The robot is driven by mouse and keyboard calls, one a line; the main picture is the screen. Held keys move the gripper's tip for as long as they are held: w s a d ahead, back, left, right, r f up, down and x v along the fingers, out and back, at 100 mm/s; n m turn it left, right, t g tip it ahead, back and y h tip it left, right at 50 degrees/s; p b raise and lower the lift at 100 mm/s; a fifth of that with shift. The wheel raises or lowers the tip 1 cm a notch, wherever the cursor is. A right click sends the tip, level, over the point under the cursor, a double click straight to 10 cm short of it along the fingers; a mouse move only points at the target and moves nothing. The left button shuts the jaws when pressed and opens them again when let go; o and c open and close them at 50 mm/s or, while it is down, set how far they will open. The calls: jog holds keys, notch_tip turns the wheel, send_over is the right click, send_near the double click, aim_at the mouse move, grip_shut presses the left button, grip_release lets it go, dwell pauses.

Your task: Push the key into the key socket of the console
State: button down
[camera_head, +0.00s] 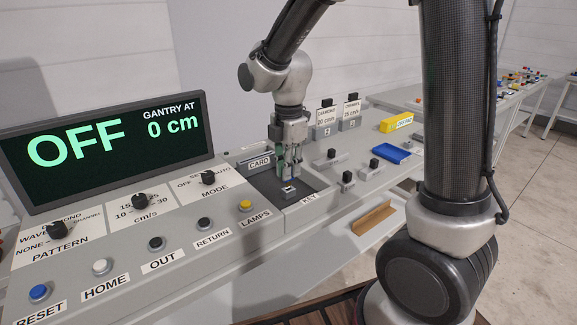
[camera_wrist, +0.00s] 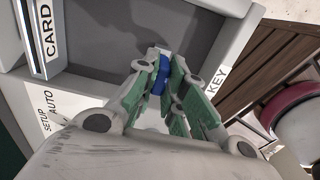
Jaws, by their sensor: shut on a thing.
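My gripper (camera_head: 289,170) points down over the dark recess of the console (camera_head: 258,222), between the CARD and KEY labels. In the wrist view its green-padded fingers are shut on a blue piece, which I take for the key (camera_wrist: 160,76). The key socket (camera_head: 288,191) looks like a small pale block with a dark slot, in front of the fingertips by the KEY label (camera_head: 309,199). The fingers hide most of the key. I cannot tell whether the key touches the socket.
The display (camera_head: 110,145) reads OFF, 0 cm. Knobs and buttons line the left. A blue tray (camera_head: 390,153), a yellow block (camera_head: 396,122) and a tan tray (camera_head: 372,217) are to the right.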

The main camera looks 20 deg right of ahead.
jog(key=shift+f, duration=1.15)
jog(key=c, duration=1.4)
grip_release()
jog(key=shift+f, duration=0.1)
notch_tip(320, 180, up, 12)
jog(key=shift+r, duration=0.1)
